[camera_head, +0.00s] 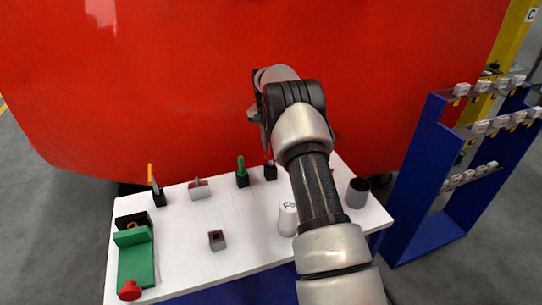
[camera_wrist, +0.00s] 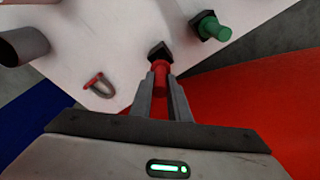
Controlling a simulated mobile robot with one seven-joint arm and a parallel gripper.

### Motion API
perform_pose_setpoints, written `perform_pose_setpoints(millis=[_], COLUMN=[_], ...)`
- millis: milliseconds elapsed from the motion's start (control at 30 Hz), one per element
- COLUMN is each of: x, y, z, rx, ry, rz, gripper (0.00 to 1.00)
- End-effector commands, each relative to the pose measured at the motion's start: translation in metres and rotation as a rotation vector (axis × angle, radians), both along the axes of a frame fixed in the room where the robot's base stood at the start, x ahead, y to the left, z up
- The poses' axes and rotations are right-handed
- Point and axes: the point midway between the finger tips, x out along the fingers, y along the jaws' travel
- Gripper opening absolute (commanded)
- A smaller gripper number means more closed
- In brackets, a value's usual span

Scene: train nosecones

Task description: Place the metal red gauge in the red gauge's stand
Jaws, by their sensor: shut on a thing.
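The red gauge (camera_wrist: 160,67) is held between the two fingers of my gripper (camera_wrist: 161,80) in the wrist view. Its far end meets the small black stand (camera_wrist: 159,49). I cannot tell whether it sits inside the stand or just above it. In the head view the stand (camera_head: 270,172) is at the back of the white table, with a thin red part of the gauge (camera_head: 267,152) above it.
The white table (camera_head: 180,245) also holds a metal cup (camera_head: 357,192), a white cylinder (camera_head: 288,218), a small square block (camera_head: 217,240) and a green fixture (camera_head: 135,262). A large red nosecone (camera_head: 160,90) rises behind. A blue rack (camera_head: 430,170) stands right.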

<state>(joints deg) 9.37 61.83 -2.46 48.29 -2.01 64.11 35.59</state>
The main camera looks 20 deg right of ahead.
Motion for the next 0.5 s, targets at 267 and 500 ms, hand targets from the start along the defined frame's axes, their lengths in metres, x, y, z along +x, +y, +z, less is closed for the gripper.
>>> perform_pose_setpoints(millis=[267,500], x=[-0.001,0.000], y=[0.000,0.000], z=[-0.041,-0.042], rx=[0.001,0.001], ry=[0.002,0.001], rz=[-0.001,0.000], gripper=[0.00,0.00])
